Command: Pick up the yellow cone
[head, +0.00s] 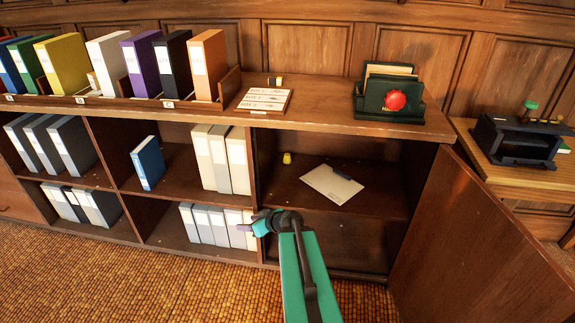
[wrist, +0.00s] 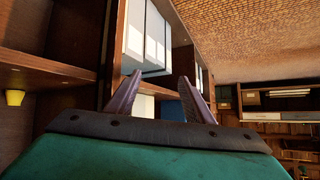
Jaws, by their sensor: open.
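A small yellow cone (head: 287,158) stands on the middle shelf inside the open cabinet, behind and left of a white paper. It also shows at the left edge of the wrist view (wrist: 15,97), on the shelf. My gripper (head: 258,222) is in front of the cabinet, lower and left of the cone and apart from it. In the wrist view my gripper (wrist: 158,92) has its two purple fingers spread with nothing between them; white binders stand beyond them.
The white paper (head: 331,184) lies on the cone's shelf. An open cabinet door (head: 480,240) stands at the right. Binders (head: 215,225) fill compartments left of the cabinet. Room around the cone is clear.

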